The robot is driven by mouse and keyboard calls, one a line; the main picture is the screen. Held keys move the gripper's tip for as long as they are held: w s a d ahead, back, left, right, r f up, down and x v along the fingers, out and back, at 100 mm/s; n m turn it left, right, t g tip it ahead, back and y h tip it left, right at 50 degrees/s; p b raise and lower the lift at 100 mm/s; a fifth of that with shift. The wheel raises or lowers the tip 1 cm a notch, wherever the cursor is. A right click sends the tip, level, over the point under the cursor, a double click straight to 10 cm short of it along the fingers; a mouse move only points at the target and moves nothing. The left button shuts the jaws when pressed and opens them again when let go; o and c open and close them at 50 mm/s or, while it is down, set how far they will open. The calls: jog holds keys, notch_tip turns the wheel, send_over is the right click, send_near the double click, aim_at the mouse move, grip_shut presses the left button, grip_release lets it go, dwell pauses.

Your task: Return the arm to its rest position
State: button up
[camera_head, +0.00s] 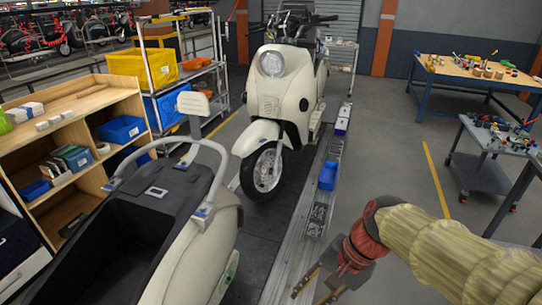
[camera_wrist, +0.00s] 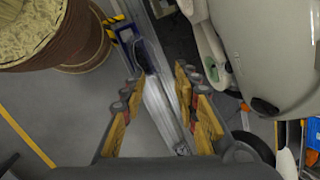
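My gripper (camera_head: 316,290) is at the bottom of the head view, on the arm in a ribbed beige sleeve that comes in from the lower right. It is tilted down and left, above the floor beside the conveyor track. In the wrist view my gripper (camera_wrist: 160,78) has its two yellow fingers spread wide with nothing between them. The slat conveyor (camera_head: 288,255) runs from the bottom to the back of the head view, and its metal strip also passes below the fingers in the wrist view (camera_wrist: 158,103).
A cream scooter (camera_head: 274,100) stands on the line, with a scooter body (camera_head: 185,245) nearer at left. Wooden shelving (camera_head: 70,110) stands at left. A workbench (camera_head: 480,72) and grey cart (camera_head: 495,140) stand at right. Floor between is clear.

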jog(key=s+d+r+n+t+h, duration=0.4)
jog(key=s+d+r+n+t, duration=0.1)
jog(key=d, duration=0.5)
jog(key=shift+s+r+n+h, duration=0.3)
jog(key=shift+s+r+n, duration=0.45)
jog(key=shift+n, duration=0.55)
jog(key=shift+f, duration=0.15)
